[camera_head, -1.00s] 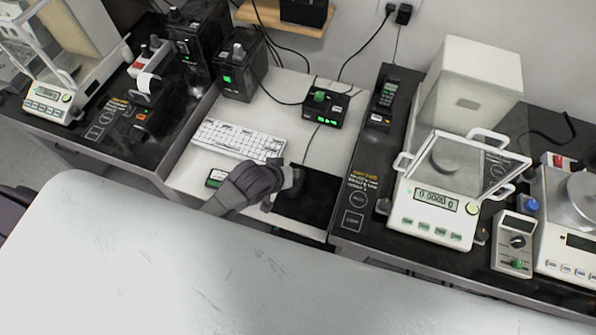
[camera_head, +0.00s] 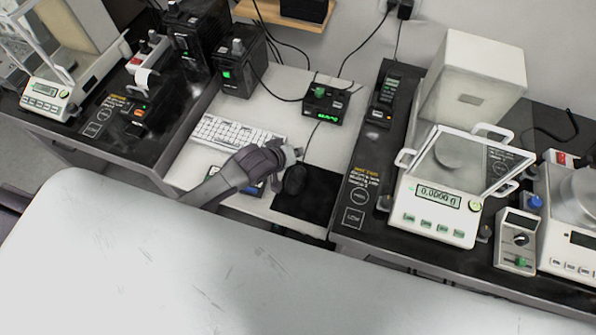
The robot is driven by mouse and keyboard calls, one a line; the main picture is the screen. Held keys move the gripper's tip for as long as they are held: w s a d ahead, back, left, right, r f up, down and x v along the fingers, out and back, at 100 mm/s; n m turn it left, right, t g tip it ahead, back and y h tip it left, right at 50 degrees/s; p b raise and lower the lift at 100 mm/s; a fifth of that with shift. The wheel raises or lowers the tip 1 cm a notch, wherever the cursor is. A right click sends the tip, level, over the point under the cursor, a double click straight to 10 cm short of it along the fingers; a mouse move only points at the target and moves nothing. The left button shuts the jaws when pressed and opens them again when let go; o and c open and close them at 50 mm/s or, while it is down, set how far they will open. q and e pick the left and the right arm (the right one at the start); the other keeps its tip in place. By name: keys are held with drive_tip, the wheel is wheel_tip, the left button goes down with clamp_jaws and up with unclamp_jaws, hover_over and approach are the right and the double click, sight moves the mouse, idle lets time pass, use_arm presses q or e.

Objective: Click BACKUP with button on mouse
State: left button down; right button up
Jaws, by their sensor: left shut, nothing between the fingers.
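The black mouse (camera_head: 295,179) sits on a black mouse pad (camera_head: 304,208) on the lower white desk between the two dark tables. My left gripper (camera_head: 298,153) is shut and empty, just behind and above the mouse, apart from it as far as I can tell. A small dark device (camera_head: 253,187) lies left of the pad, partly hidden by my left arm. No label reading BACKUP can be made out. My right gripper is not in view.
A white keyboard (camera_head: 228,132) lies left of my gripper. A black box with a green display (camera_head: 325,104) stands behind it. A balance (camera_head: 437,200) stands on the right dark table. The pale surface in front is clear.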

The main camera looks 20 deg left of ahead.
use_arm(q)
drive_tip(key=b, duration=0.5)
hover_over(296, 172)
wheel_tip(296, 172, down, 6)
drive_tip(key=shift+r, duration=0.25)
drive_tip(key=shift+w+f, duration=0.1)
drive_tip(key=shift+f, duration=0.7)
drive_tip(key=shift+f, duration=0.2)
drive_tip(key=shift+d+f, duration=0.1)
drive_tip(key=shift+f, duration=0.15)
drive_tip(key=shift+f+b, duration=0.4)
drive_tip(key=shift+b, duration=0.05)
idle(0.5)
drive_tip(key=shift+r, duration=0.1)
drive_tip(key=shift+r+p, duration=0.7)
drive_tip(key=shift+p, duration=0.25)
